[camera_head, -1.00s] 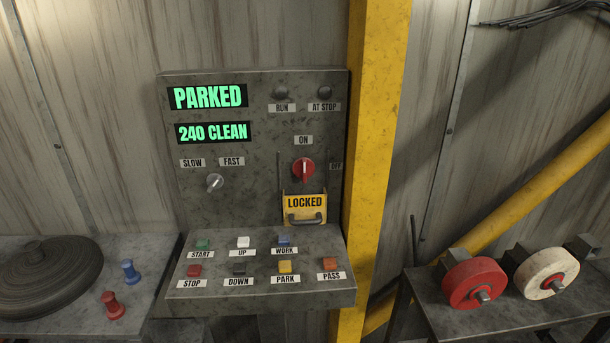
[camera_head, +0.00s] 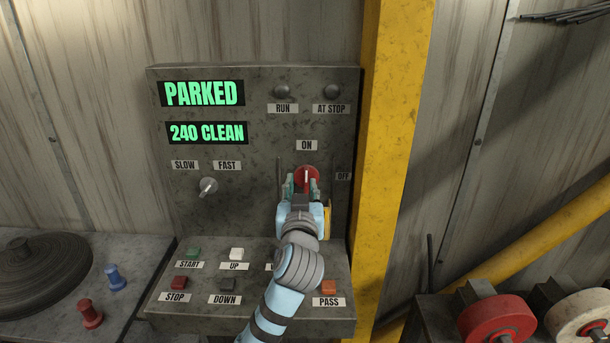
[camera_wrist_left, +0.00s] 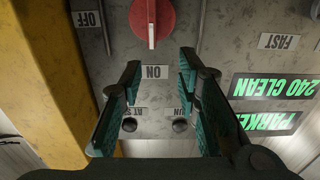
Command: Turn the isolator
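The isolator is a round red knob (camera_head: 313,171) with a white pointer mark, on the upright grey panel below the ON label (camera_head: 306,145). The mark points to ON. The OFF label (camera_head: 343,176) is to its right. My left gripper (camera_head: 302,186) is in front of the knob, its fingertips overlapping its lower part in the head view. In the left wrist view, which is upside down, the gripper (camera_wrist_left: 161,58) is open with nothing between its fingers, and the red knob (camera_wrist_left: 153,18) lies beyond the tips. My right gripper is out of view.
My left arm hides most of the yellow LOCKED plate (camera_head: 327,222) and some buttons. Displays read PARKED (camera_head: 204,93) and 240 CLEAN (camera_head: 207,132). A yellow post (camera_head: 392,150) stands close right of the panel. Red (camera_head: 497,320) and white (camera_head: 585,318) wheels are at lower right.

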